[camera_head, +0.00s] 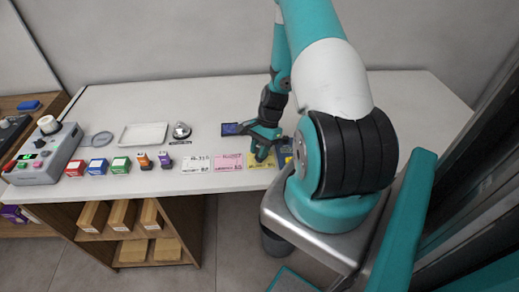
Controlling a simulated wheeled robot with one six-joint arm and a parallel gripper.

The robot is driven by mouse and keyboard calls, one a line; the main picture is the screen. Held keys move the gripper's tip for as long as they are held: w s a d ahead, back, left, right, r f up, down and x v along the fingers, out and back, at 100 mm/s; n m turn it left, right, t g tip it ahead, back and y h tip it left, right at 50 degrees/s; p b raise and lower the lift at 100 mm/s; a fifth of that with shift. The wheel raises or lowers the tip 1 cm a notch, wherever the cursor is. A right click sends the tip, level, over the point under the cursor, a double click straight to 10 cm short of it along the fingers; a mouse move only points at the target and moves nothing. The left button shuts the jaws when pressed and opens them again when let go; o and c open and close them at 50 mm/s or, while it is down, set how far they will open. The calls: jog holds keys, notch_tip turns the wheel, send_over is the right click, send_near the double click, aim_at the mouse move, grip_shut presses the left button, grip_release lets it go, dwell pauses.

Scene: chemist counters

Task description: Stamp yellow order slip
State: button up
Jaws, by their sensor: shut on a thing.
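The yellow order slip (256,167) lies flat near the front edge of the counter, at the right end of a row of slips. My gripper (261,151) points down over the yellow slip and covers part of it. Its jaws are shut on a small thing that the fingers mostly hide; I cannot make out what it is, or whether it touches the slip. A dark blue-purple pad (231,129) lies flat just behind and left of my gripper.
A pink slip (228,163) and a white slip (195,164) lie to the left. Farther left are small orange and purple-topped items (145,161), coloured boxes (97,166), a bell (181,130), a tray (143,135) and a grey control box (46,156). The counter's back strip is clear.

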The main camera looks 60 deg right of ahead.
jog(key=shift+r+p, duration=2.15)
jog(key=shift+r, duration=0.95)
